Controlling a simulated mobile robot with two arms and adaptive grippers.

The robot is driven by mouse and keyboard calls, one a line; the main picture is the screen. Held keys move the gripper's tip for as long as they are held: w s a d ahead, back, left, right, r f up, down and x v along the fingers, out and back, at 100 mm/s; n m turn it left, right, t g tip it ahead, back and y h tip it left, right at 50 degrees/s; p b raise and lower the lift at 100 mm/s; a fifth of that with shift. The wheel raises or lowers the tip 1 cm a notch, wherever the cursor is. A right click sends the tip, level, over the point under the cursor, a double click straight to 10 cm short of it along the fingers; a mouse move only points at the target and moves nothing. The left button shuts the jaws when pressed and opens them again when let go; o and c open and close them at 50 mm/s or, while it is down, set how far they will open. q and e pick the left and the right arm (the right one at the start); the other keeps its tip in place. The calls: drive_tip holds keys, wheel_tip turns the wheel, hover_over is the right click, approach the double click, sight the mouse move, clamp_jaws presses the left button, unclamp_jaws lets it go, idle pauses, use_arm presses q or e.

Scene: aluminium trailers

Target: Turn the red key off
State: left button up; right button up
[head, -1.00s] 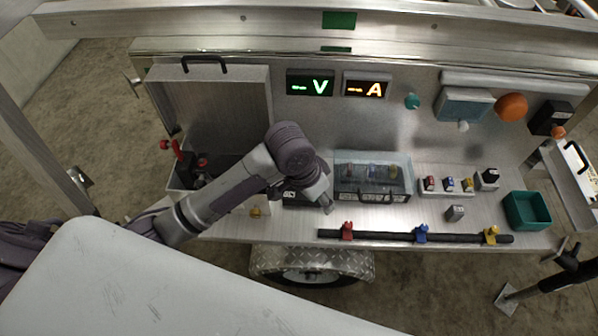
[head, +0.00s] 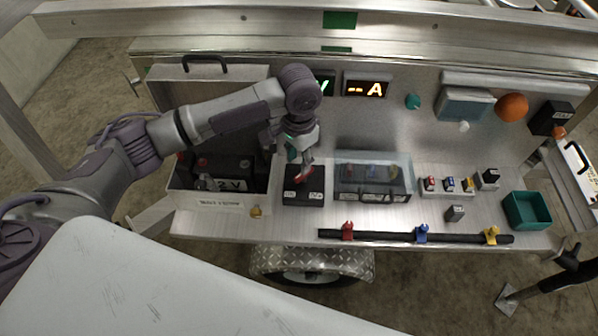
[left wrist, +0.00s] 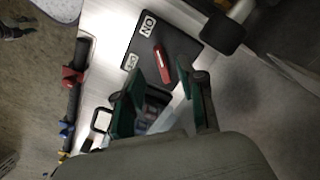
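The red key (head: 304,174) sits on top of a black switch box (head: 303,198) on the trailer's bench, left of the clear-lidded case. In the left wrist view the red key (left wrist: 162,63) lies slantwise on the box, with white "ON" and "OFF" labels beside it. My left gripper (head: 304,160) is just above the key, pointing down. In the left wrist view its green-padded fingers (left wrist: 160,72) are apart, with the key showing between and beyond the tips; contact is not visible. My right gripper is in neither view.
A battery (head: 225,170) stands in a tray on the left, partly behind my left arm. A clear-lidded case (head: 372,180) stands close right of the box. A black rail (head: 385,236) with coloured clips runs along the front. A green bin (head: 527,210) is at the right.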

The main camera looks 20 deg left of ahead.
sight(299, 176)
use_arm(q)
wheel_tip(299, 176, down, 6)
drive_tip(key=shift+f, duration=0.1)
drive_tip(key=shift+c, duration=0.3)
clamp_jaws()
